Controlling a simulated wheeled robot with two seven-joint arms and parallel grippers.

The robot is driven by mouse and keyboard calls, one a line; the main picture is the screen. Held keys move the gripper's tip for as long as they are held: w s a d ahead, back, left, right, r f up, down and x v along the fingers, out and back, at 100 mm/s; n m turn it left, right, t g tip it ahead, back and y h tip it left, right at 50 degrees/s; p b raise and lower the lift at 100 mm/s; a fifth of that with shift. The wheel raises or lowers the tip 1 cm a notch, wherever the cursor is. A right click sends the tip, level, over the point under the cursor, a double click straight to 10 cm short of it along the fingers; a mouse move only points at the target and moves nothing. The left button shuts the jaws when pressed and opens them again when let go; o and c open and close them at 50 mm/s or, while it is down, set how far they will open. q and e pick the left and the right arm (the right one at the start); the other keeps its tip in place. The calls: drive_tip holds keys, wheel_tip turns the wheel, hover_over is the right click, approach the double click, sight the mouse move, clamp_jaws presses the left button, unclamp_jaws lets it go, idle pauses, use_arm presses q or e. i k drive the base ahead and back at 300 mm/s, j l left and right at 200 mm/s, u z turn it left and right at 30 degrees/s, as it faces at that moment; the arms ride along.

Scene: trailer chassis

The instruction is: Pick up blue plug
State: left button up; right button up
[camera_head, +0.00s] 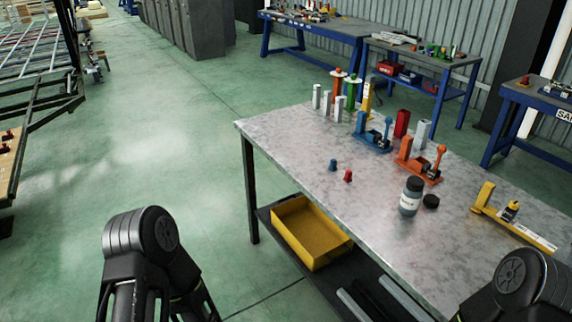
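The blue plug (333,165) is a small dark-blue piece standing on the grey metal table (290,150), near its left edge. A similar red plug (348,176) stands just to its right and nearer to me. My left arm shows at the bottom left, beside the table and apart from the blue plug; its fingertips are not clearly visible. Only a rounded black part of my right arm shows at the bottom right, over the table's near edge; its gripper is out of the frame.
A bottle (411,197) with a dark cap, blue (373,135) and orange (420,164) fixtures, a yellow tool (511,215) and several upright cylinders (327,104) are on the table. A yellow bin (310,232) sits on the lower shelf. Green floor is free at left.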

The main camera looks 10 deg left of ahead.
sight(332, 167)
drive_tip(key=i+j+z, duration=0.1)
drive_tip(key=z, duration=0.95)
drive_tip(key=j+z, duration=0.3)
drive_tip(key=j, duration=0.15)
drive_tip(key=j+z, duration=0.25)
drive_tip(key=j, duration=0.25)
drive_tip(key=k+j+z, duration=0.1)
drive_tip(key=j+z, duration=0.2)
drive_tip(key=j, duration=0.15)
drive_tip(key=k+j+z, duration=0.1)
drive_tip(key=j+z, duration=0.2)
drive_tip(key=j, duration=0.15)
drive_tip(key=k+j, duration=0.1)
drive_tip(key=j, duration=0.3)
drive_tip(key=k+j, duration=0.15)
drive_tip(key=j, duration=0.2)
drive_tip(key=k+j, duration=0.1)
drive_tip(key=j, duration=0.3)
drive_tip(key=k+j, duration=0.1)
drive_tip(key=j, duration=0.3)
